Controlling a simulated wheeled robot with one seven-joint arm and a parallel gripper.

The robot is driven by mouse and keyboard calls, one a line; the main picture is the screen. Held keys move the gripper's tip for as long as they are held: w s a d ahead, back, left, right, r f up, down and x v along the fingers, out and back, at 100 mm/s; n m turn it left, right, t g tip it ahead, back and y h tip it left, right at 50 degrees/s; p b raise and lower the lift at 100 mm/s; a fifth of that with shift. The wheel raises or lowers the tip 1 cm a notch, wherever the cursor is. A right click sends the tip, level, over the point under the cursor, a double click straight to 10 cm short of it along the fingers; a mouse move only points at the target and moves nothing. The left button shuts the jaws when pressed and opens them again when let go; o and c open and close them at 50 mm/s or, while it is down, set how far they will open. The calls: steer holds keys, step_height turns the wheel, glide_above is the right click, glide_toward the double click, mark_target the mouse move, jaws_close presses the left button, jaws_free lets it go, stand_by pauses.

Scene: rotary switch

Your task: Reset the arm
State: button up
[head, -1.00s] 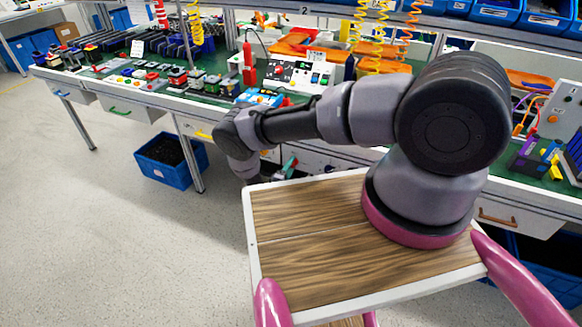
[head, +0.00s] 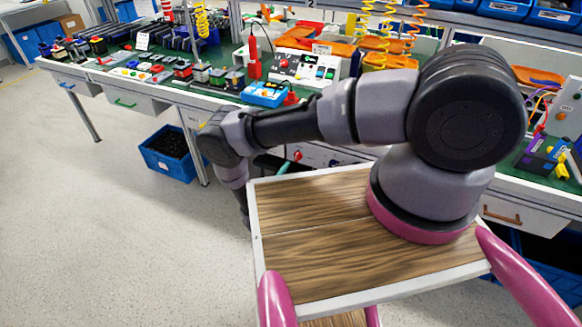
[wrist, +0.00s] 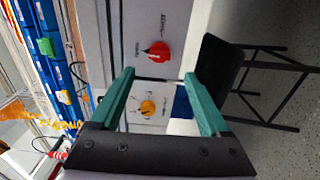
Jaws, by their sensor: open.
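My gripper (wrist: 159,75) shows in the wrist view with its two green fingers spread apart and nothing between them. A red rotary switch (wrist: 158,51) on a pale panel (wrist: 132,28) lies just beyond the fingertips. An orange-yellow rotary knob (wrist: 148,107) on the panel shows in the gap between the fingers. Neither knob appears gripped. In the head view my arm (head: 300,122) stretches left and bends downward at the elbow. The gripper is mostly hidden there behind my wooden top.
A long green workbench (head: 120,72) with drawers carries several electrical parts, including a blue device (head: 264,94). A blue bin (head: 170,152) stands on the floor below it. A black stool (wrist: 222,72) is right of the panel in the wrist view. The floor at left is clear.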

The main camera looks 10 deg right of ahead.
steer(key=shift+v, duration=0.95)
